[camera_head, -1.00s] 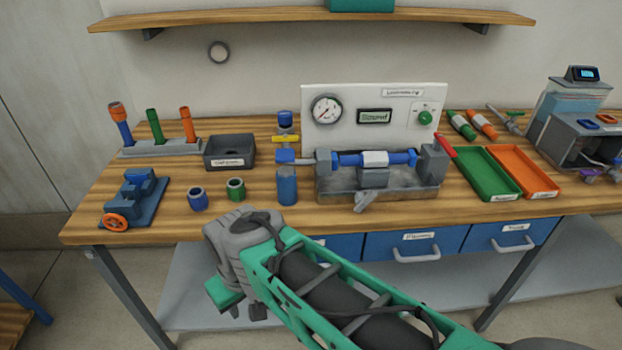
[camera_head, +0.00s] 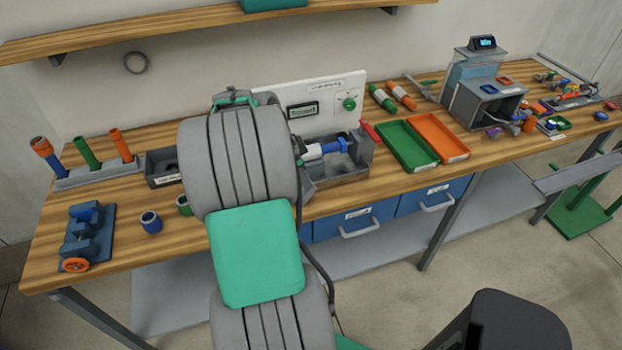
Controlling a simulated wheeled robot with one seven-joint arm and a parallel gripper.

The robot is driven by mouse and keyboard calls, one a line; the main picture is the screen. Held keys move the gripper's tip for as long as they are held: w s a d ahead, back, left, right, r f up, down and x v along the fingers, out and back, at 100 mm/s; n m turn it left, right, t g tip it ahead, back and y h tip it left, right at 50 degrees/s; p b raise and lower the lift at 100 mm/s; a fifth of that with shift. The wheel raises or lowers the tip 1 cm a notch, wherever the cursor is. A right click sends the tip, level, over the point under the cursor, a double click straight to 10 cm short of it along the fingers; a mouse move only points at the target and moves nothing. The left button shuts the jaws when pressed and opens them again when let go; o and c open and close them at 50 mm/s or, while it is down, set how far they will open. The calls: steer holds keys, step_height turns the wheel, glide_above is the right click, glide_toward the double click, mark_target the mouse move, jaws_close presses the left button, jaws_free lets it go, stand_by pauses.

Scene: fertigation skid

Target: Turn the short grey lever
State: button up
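The test rig stands at the back of the bench, with a white panel (camera_head: 330,105) above a grey tray (camera_head: 352,170). A blue pipe fitting with a white band (camera_head: 325,149) shows in the tray, and a red lever (camera_head: 370,131) is at its right end. A small grey piece (camera_head: 308,186) shows at the tray's front left, beside my arm. It may be the short grey lever, but it is partly covered and I cannot tell its angle. My grey and green arm stands in front of the rig's left part. My gripper is hidden.
Green (camera_head: 408,146) and orange (camera_head: 438,138) trays lie right of the rig. A blue vise (camera_head: 88,235) and a blue ring (camera_head: 151,222) are on the left. Blue drawers (camera_head: 355,222) hang below the bench edge. A shelf (camera_head: 150,35) runs above.

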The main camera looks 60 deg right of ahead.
mark_target(306, 192)
steer(key=x, duration=0.5)
steer(key=shift+d+f+p, duration=0.1)
steer(key=shift+f+p, duration=0.15)
steer(key=shift+p, duration=0.1)
jaws_close()
